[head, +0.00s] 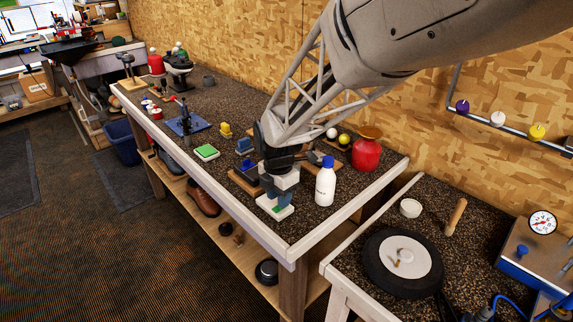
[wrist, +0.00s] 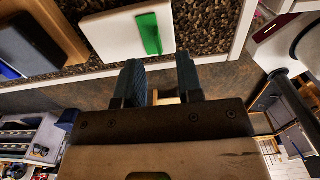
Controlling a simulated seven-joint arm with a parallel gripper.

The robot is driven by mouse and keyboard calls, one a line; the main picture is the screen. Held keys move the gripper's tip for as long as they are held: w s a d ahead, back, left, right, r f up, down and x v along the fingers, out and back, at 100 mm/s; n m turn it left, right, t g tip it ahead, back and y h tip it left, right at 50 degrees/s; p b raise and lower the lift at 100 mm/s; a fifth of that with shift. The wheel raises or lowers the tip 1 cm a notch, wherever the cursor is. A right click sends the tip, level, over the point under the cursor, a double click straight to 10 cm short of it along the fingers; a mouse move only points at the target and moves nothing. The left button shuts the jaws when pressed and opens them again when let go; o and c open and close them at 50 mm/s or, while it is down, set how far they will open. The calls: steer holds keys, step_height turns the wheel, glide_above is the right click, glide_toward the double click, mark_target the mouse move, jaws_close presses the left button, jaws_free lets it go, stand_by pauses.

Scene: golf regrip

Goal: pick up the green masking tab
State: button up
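The green masking tab (wrist: 150,33) is a narrow upright strip on a white block (wrist: 110,33) in the wrist view. In the head view, the white block (head: 268,208) lies near the front edge of the bench, with a bit of the green tab (head: 277,210) showing; my gripper hides part of both. My gripper (head: 276,197) points down close over the block. In the wrist view, its two dark blue fingers (wrist: 160,74) are apart with nothing between them. The tab is beyond the fingertips, roughly in line with the gap. I cannot tell whether the fingers touch the block.
A white bottle with a blue cap (head: 325,182) stands just right of my gripper. A red container (head: 366,154) is farther back. A wooden block with a dark pad (wrist: 35,40) lies left of the white block. Another green-topped block (head: 207,152) sits left on the bench.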

steer(key=shift+f, duration=1.3)
jaws_close()
